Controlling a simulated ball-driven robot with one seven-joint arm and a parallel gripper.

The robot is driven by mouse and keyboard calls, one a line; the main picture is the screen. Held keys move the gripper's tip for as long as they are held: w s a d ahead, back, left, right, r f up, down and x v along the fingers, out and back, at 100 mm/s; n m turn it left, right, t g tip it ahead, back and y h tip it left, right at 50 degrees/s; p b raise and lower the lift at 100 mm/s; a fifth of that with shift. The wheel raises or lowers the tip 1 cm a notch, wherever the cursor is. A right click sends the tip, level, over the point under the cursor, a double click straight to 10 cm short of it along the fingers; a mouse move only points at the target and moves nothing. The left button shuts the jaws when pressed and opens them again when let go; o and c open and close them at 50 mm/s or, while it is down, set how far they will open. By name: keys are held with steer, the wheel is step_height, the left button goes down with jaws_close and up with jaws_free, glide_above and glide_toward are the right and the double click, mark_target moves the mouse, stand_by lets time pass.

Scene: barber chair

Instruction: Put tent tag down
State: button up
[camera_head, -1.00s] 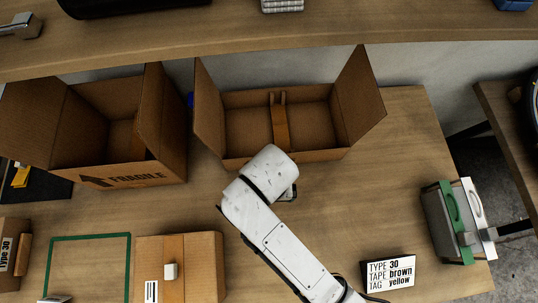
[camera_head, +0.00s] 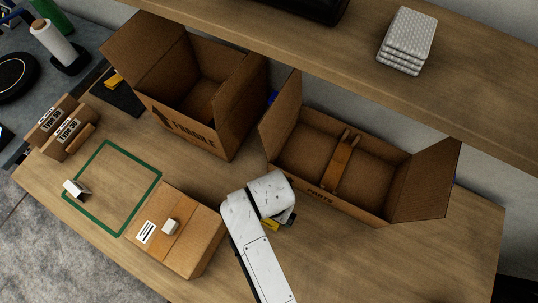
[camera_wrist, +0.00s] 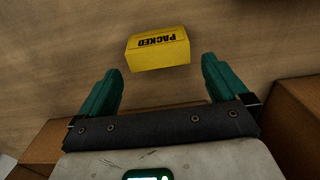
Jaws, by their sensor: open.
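A yellow tent tag (camera_wrist: 158,49) reading "PACKED" is on the wooden table in the wrist view, upside down in the picture. My gripper (camera_wrist: 161,68) is open, with its green fingers apart on either side of the tag's near edge. The tag appears just beyond the fingertips, and I see no finger pressing on it. In the head view a bit of yellow (camera_head: 270,224) shows beside my wrist, which hides most of the gripper.
A closed carton (camera_head: 190,255) with a small white piece on it stands left of my arm. A green outline (camera_head: 150,192) is on the table, with a small white tent-shaped piece (camera_head: 76,188) at its left edge. Open FRAGILE (camera_head: 195,130) and PARTS (camera_head: 300,185) boxes stand behind.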

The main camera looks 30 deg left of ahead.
steer(key=shift+f, duration=1.95)
steer(key=shift+c, duration=0.3)
steer(key=c, duration=1)
